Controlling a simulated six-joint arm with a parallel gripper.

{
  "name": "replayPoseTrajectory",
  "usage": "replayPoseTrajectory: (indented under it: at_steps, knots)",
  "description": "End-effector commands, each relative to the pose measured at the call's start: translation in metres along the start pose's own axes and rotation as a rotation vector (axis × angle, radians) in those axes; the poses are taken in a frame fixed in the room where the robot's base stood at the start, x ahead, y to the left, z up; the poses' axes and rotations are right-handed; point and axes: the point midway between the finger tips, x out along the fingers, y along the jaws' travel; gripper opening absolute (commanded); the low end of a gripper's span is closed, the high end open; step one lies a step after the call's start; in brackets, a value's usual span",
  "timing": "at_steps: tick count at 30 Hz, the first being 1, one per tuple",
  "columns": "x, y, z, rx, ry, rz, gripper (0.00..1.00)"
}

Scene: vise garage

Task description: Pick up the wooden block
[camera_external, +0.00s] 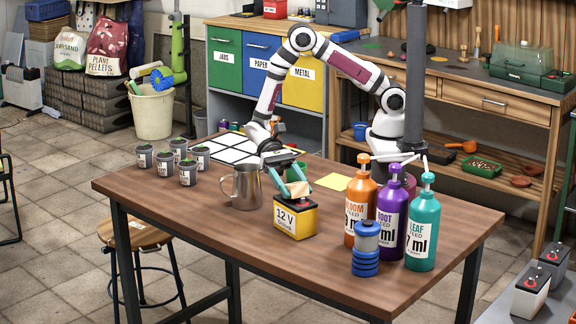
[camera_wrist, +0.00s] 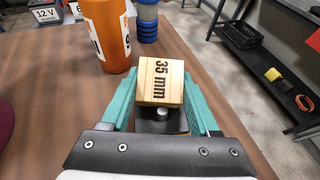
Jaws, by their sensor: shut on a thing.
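The wooden block (camera_wrist: 160,82) is a light wood cube marked "35 mm". In the wrist view it sits between the two teal fingers of my gripper (camera_wrist: 161,95), which is shut on it. In the external view my gripper (camera_external: 292,184) is over the yellow 12 V battery (camera_external: 295,220), and the block (camera_external: 298,188) shows small between the fingers, partly hidden. A dark top with a pale knob shows under the block in the wrist view. I cannot tell whether the block touches the battery.
A steel pitcher (camera_external: 246,187) stands close to the left of the battery. Orange (camera_external: 361,204), purple (camera_external: 392,218) and teal (camera_external: 422,232) bottles and a blue ribbed cylinder (camera_external: 366,250) stand to the right. Several small pots are at the left; the front table edge is clear.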

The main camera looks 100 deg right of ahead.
Motion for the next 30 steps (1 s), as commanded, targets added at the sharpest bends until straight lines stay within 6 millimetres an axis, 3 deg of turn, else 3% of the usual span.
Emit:
replayPoseTrajectory:
  at_steps: [7,13,24,30]
  knots:
    - [-0.004,-0.001,0.008,-0.002,0.001,-0.001,0.0]
    - [-0.017,-0.001,0.04,-0.005,0.002,-0.002,0.0]
    - [-0.113,0.03,0.053,-0.001,0.002,-0.006,0.0]
    - [-0.14,0.039,0.064,-0.005,0.066,0.005,0.0]
